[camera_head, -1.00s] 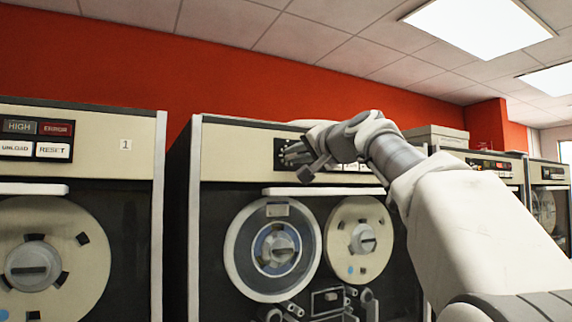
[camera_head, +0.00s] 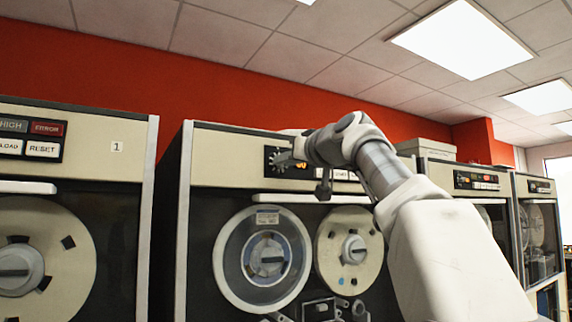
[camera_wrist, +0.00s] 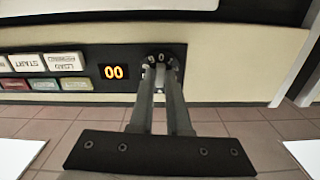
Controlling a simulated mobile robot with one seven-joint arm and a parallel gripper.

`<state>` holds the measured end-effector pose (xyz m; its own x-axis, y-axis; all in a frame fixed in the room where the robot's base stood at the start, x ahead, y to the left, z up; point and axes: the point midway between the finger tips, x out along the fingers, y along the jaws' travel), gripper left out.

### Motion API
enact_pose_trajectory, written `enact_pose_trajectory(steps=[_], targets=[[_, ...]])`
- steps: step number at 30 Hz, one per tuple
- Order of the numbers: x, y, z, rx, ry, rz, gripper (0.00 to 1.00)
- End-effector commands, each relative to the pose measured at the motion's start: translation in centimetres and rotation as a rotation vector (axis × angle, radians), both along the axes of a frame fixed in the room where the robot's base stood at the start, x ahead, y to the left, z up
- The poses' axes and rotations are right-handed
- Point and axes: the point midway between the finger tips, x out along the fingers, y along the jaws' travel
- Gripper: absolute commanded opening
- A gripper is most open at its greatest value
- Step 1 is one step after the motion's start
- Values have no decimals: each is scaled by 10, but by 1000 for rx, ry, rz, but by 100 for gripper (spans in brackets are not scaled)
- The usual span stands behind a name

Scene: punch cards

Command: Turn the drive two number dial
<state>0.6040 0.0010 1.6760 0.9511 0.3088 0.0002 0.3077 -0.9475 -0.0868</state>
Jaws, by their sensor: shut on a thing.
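The drive two number dial (camera_head: 275,157) is a small dark dial at the left end of the black control panel on the second tape drive (camera_head: 225,148). In the wrist view, which is upside down, the dial (camera_wrist: 158,55) shows pale digits on its face. My gripper (camera_wrist: 161,68) is shut on the dial, with both fingers reaching up to it and partly covering it. In the head view my gripper (camera_head: 290,159) meets the panel from the right. An orange display (camera_wrist: 114,72) beside the dial reads 00.
Lit and white buttons (camera_wrist: 45,62) run along the panel beside the display. Drive one (camera_head: 95,138) stands to the left, marked 1. Tape reels (camera_head: 263,258) sit below the panel. More drives (camera_head: 480,170) stand to the right.

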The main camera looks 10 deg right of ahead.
Motion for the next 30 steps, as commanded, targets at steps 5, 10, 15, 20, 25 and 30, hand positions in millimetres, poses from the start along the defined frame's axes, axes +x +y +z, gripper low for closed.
enact_pose_trajectory(steps=[5,10,15,20,25,30], targets=[[0,0,-1,-55,-17,0,0],[0,0,0,-79,-25,0,0],[0,0,0,-84,-26,0,0],[0,0,0,-84,-26,0,0],[0,0,0,-83,-26,0,31],[0,0,0,-83,-26,0,45]])
